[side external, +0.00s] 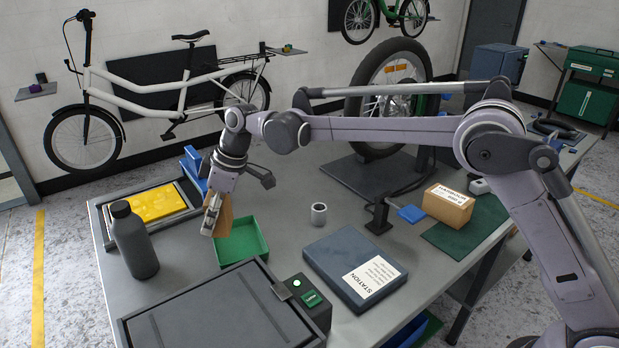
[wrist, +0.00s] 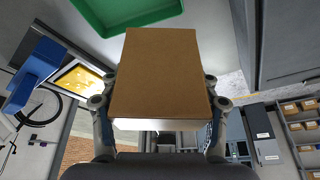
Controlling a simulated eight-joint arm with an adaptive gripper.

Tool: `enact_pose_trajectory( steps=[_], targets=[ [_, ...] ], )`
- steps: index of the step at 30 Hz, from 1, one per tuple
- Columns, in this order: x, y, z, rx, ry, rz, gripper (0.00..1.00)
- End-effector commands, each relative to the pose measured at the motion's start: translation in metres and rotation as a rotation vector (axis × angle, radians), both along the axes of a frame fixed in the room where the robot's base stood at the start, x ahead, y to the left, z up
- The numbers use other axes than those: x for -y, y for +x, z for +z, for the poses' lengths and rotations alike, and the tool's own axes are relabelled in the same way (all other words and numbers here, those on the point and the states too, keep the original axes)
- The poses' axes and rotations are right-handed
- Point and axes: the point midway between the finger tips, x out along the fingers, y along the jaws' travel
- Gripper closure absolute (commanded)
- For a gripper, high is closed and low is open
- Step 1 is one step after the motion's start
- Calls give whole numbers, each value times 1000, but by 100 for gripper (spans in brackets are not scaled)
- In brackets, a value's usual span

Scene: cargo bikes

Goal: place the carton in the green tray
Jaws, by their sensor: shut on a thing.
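A plain brown carton (side external: 225,209) is held in my gripper (side external: 211,218), whose fingers are shut on it. In the wrist view the carton (wrist: 158,65) fills the middle between the two fingers (wrist: 160,108) and hides what lies behind it. The green tray (side external: 246,243) is on the grey table. In the side view the carton overlaps the tray's left edge. In the wrist view the tray (wrist: 125,12) shows beyond the carton at the upper left. The exact height of the carton over the table cannot be told.
A dark bottle (side external: 134,243) and a yellow tray (side external: 156,203) stand left of the green tray. A blue holder (side external: 193,170) is behind my gripper. A grey cup (side external: 319,213), a flat station box (side external: 355,268) and a labelled brown box (side external: 447,206) stand to the right.

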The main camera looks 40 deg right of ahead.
Motion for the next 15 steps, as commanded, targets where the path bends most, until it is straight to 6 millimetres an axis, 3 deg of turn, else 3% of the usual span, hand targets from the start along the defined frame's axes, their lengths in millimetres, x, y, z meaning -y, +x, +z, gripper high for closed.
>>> enact_pose_trajectory(
  steps=[3,9,15],
  targets=[
    [50,10,2,0,0,-64,75],
    [120,17,4,0,-2,-151,75],
    [155,17,5,1,-1,-195,75]
  ],
)
